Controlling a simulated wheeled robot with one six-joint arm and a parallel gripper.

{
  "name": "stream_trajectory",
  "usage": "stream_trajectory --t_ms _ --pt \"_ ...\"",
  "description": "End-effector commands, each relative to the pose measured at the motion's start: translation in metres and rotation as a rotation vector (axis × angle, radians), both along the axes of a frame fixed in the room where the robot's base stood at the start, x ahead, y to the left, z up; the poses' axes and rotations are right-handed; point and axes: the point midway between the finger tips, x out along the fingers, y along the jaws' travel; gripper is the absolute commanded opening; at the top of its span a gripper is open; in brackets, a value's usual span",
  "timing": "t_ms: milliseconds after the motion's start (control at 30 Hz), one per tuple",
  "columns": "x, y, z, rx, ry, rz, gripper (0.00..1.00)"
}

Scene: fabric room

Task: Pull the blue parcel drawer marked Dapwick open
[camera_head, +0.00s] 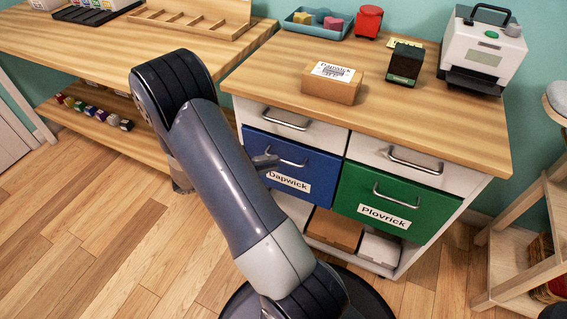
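The blue drawer (318,172) has a white label reading "Dapwick" and a curved metal bar handle (294,163). It sits in the left column of the white cabinet, below a white drawer, and its front looks about flush with its neighbours. My arm crosses the view and hides the left part of the drawer front. The tip of my gripper (266,161) shows as a small dark piece at the left end of the handle. I cannot tell whether it touches the handle or whether the fingers are open.
A green drawer (408,193) marked "Plovrick" is to the right. White drawers are above, and open shelves with boxes below. A cardboard box (331,88) labelled "Dapwick" stands on the cabinet top near a dark green box (405,64). A wooden rack (527,250) stands at right.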

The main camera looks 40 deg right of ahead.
Motion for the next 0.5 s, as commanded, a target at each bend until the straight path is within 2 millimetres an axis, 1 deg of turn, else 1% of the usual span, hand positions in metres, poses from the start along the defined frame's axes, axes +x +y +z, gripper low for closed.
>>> stream_trajectory --t_ms 33,200,333,500 --pt "-0.005 -0.010 -0.003 -0.001 0.000 -0.005 0.17" --pt "-0.014 -0.032 -0.006 0.000 -0.001 -0.004 0.17" --pt "-0.018 -0.042 -0.007 0.002 0.000 -0.002 0.17" --pt "-0.019 -0.045 -0.007 0.001 -0.001 0.001 0.17"
